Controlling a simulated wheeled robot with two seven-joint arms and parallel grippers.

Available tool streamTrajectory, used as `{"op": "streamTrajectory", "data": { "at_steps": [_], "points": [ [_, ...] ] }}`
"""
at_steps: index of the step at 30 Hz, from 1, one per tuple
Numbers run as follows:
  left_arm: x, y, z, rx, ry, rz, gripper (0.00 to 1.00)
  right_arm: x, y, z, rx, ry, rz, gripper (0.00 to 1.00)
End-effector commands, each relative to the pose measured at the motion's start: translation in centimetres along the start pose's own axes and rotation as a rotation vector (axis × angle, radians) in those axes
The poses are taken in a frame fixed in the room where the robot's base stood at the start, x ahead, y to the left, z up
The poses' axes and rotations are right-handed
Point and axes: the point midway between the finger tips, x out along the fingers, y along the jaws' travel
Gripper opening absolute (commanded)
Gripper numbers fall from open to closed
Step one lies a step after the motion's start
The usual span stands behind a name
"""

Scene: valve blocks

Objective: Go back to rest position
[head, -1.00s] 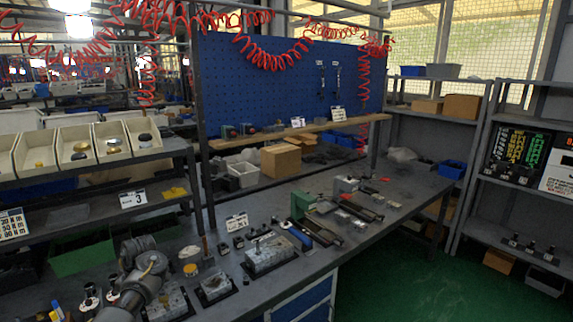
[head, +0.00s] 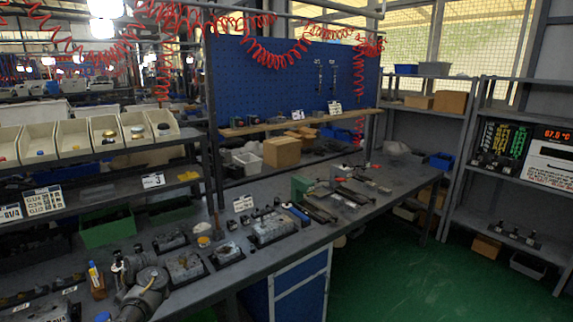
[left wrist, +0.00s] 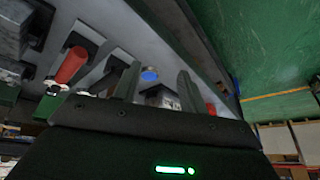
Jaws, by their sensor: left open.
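My left gripper (left wrist: 158,72) shows in the left wrist view with its two fingers apart and nothing between them. A small blue round thing (left wrist: 150,74) and a grey block (left wrist: 160,97) lie beyond the fingers. In the head view my grey left arm is at the bottom left, over the workbench (head: 250,283); its fingers cannot be made out there. Metal valve blocks stand on the bench: one (head: 186,267) close to the arm, a smaller one (head: 227,254), and a larger one (head: 272,229) further right. My right gripper is in neither view.
Part bins (head: 72,140) stand on a rack at the left, above a green bin (head: 107,231). Red-handled tools (head: 352,190) lie further along the bench. A blue pegboard (head: 290,80) stands behind. Shelves (head: 508,195) are at the right. The green floor (head: 385,275) is clear.

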Motion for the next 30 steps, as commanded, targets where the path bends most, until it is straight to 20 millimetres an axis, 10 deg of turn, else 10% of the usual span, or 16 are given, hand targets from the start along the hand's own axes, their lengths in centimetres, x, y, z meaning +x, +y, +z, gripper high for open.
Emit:
{"op": "streamTrajectory", "data": {
  "at_steps": [14, 21, 30],
  "points": [
    [13.8, -5.9, 8.7, 0.392, 0.079, -0.052, 0.42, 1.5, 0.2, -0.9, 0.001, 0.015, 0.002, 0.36],
    [25.1, -14.1, 19.6, 0.778, 0.079, -0.024, 0.42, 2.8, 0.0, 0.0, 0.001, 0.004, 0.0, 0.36],
    [34.4, -28.2, 35.3, 1.184, -0.015, 0.123, 0.42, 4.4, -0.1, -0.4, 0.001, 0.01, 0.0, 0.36]
  ]
}}
